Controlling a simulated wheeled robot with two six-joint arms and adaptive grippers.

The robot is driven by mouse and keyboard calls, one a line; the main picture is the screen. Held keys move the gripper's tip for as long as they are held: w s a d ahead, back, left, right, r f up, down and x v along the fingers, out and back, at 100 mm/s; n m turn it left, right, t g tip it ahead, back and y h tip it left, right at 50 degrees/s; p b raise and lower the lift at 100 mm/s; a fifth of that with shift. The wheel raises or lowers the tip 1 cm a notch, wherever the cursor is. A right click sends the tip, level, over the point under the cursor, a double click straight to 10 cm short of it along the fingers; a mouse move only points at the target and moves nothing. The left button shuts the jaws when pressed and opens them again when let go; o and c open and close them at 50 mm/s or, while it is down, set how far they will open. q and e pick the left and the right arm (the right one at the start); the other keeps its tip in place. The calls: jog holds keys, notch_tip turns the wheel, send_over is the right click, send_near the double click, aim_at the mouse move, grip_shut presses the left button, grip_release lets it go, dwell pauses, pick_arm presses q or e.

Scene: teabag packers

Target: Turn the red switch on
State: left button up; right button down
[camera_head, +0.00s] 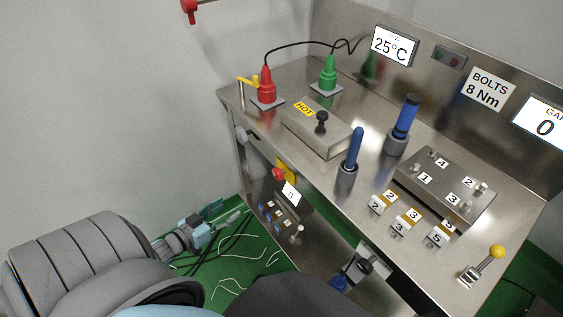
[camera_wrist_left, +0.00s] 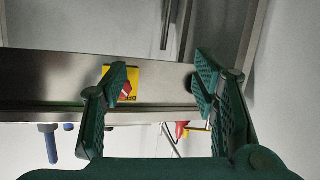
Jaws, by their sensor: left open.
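The red switch (camera_head: 278,174) is a red knob on a yellow plate (camera_head: 291,168) on the front face of the steel bench. In the left wrist view the red knob (camera_wrist_left: 125,91) and yellow plate (camera_wrist_left: 134,72) show near the left fingertip, which covers part of the plate. My left gripper (camera_head: 224,216) is low in front of the bench, to the left of and below the switch in the head view. Its green fingers (camera_wrist_left: 162,80) are spread with nothing between them. My right gripper is not in view.
The steel bench (camera_head: 243,96) carries red (camera_head: 266,84) and green (camera_head: 328,73) plugs on cables, a box marked HOT (camera_head: 318,132) and blue-handled tools (camera_head: 403,117). A small panel (camera_head: 287,216) sits below the switch. The green floor left of the bench has loose cables.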

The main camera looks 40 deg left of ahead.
aim_at(275, 175)
pick_arm(q)
jog(key=w+d+r+m+t+h+b, duration=0.2)
jog(key=w+d+r+t+h+b, duration=0.1)
jog(key=r+h, duration=0.25)
jog(key=shift+y, duration=0.45)
jog(key=b+x, duration=0.3)
jog(key=x, duration=1.1)
jog(key=shift+r, duration=0.2)
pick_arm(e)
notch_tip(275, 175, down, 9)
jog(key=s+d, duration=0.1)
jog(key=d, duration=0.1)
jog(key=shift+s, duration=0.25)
pick_arm(q)
jog(key=c, duration=1.2)
